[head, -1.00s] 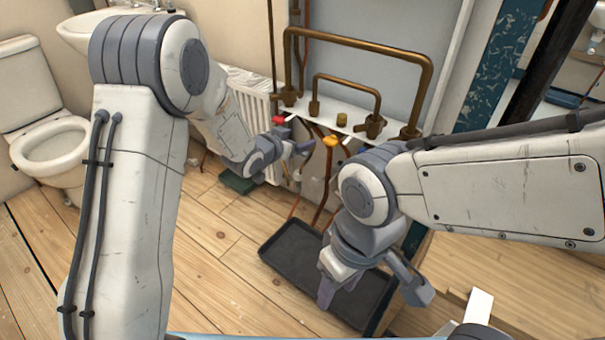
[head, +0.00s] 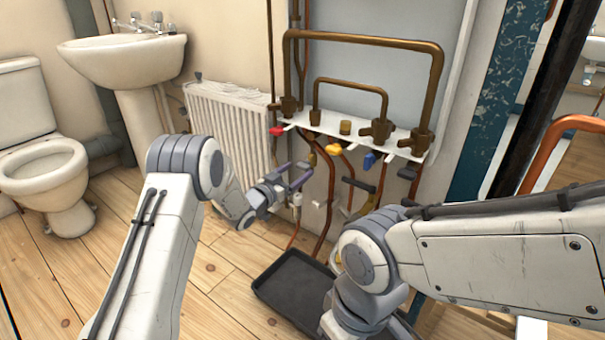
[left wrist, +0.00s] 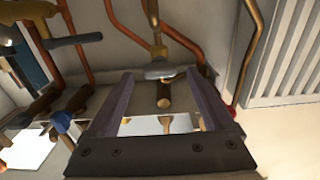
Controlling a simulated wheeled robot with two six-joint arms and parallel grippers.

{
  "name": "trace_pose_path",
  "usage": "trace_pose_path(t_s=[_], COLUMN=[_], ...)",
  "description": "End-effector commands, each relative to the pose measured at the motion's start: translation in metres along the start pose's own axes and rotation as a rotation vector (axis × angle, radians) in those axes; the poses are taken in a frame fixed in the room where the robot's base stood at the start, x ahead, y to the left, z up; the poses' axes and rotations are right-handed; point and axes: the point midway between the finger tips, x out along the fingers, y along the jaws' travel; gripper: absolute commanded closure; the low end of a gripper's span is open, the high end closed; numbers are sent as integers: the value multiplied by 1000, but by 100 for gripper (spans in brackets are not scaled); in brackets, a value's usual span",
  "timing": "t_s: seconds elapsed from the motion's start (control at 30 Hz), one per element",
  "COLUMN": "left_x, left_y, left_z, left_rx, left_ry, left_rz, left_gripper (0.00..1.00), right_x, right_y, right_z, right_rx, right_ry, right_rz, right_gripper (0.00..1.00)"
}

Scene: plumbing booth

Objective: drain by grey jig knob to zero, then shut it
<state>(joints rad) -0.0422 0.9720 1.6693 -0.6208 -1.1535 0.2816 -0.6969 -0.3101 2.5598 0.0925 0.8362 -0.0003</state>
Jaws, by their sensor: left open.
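My left gripper (head: 297,178) is open in front of the pipework, below the red knob (head: 276,131). In the left wrist view its two fingers (left wrist: 158,78) stand apart, with a pale grey knob or lever (left wrist: 160,71) on a brass fitting showing between and beyond the tips. I see no clear contact with it. In the head view I cannot pick out this grey piece clearly near the fingers. The brass pipe jig (head: 362,45) sits on a white plate (head: 404,145). My right gripper is out of the picture below its wrist. No gauge reading is legible.
A yellow knob (head: 334,149), a blue knob (head: 369,160) and a black T-handle (head: 357,184) are right of my left gripper. Copper pipes run down behind. A black tray (head: 277,287) lies on the floor. A radiator (head: 229,127) stands to the left.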

Motion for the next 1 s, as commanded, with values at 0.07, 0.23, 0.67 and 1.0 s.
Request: trace_pose_path(t_s=[0.07,0.23,0.67,1.0], left_x=[14,31,36,35], left_y=[1,0,0,0], left_z=[3,2,0,-1], left_rx=[0,0,-1,-10], left_ry=[2,1,-1,-1], left_rz=[0,0,-1,-2], left_gripper=[15,15,42,100], right_x=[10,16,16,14], right_y=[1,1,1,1], right_z=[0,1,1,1], right_rx=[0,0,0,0], right_ry=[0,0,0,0], right_rz=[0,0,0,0], right_gripper=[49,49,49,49])
